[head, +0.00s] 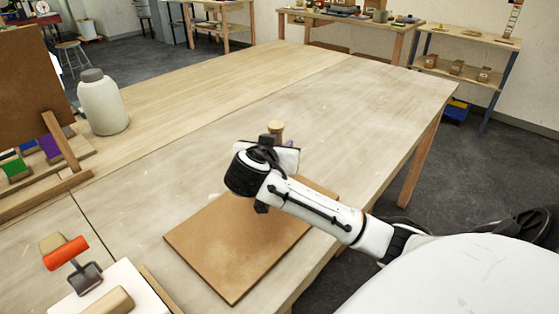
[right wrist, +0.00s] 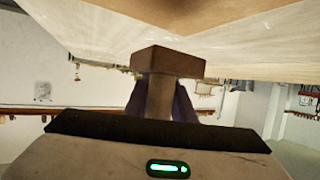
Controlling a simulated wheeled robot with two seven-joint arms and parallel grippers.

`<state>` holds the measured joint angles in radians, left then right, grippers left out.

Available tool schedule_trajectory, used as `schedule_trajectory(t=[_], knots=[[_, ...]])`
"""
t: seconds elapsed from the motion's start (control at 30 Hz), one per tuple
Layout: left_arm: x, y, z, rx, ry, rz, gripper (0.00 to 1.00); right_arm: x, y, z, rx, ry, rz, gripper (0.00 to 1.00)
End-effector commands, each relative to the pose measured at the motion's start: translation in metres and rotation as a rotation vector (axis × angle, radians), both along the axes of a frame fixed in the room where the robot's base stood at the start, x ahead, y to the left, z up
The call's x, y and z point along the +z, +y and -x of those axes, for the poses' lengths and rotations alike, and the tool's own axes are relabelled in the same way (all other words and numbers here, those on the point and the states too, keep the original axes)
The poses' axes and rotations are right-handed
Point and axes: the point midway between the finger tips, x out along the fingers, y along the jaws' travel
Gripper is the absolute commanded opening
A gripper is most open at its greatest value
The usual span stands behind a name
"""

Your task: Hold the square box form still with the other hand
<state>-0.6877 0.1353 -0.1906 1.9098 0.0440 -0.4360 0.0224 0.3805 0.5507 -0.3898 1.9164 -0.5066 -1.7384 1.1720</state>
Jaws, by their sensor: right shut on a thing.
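My right gripper (right wrist: 160,100) is shut on a brown wooden piece (right wrist: 172,62) with a square-edged block end and a narrower, lighter stem between the fingers. In the head view my right wrist hides the fingertips and most of what they hold, above a flat brown board (head: 215,257) on the table. A light wooden knob (head: 277,128) shows just behind the wrist; I cannot tell if it is part of the held piece. I cannot make out a square box form for sure. My left gripper is not in view.
A white jar with a grey lid (head: 103,102) stands at the left. A brown panel (head: 30,88) leans at the far left. The table's back and right (head: 370,95) are clear.

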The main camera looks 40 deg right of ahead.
Motion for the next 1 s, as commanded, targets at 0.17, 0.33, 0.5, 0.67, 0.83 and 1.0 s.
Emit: schedule_trajectory(t=[0.17,0.33,0.5,0.67,0.83,1.0], knots=[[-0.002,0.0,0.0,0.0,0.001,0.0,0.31,0.031,0.0,-0.001,0.0,-0.006,-0.001,0.0],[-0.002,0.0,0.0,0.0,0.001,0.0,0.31,0.043,0.0,0.0,0.0,-0.003,-0.001,0.0],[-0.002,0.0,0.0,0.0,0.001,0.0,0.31,0.044,0.0,0.0,0.001,-0.002,0.0,0.0],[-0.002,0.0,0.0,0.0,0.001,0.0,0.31,0.044,0.002,-0.001,0.008,-0.002,0.0,0.0],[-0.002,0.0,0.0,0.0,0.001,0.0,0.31,0.054,0.033,-0.008,0.146,-0.006,0.001,0.0],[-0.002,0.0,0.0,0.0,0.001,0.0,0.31,0.079,0.104,-0.013,0.443,-0.01,0.002,0.0]])
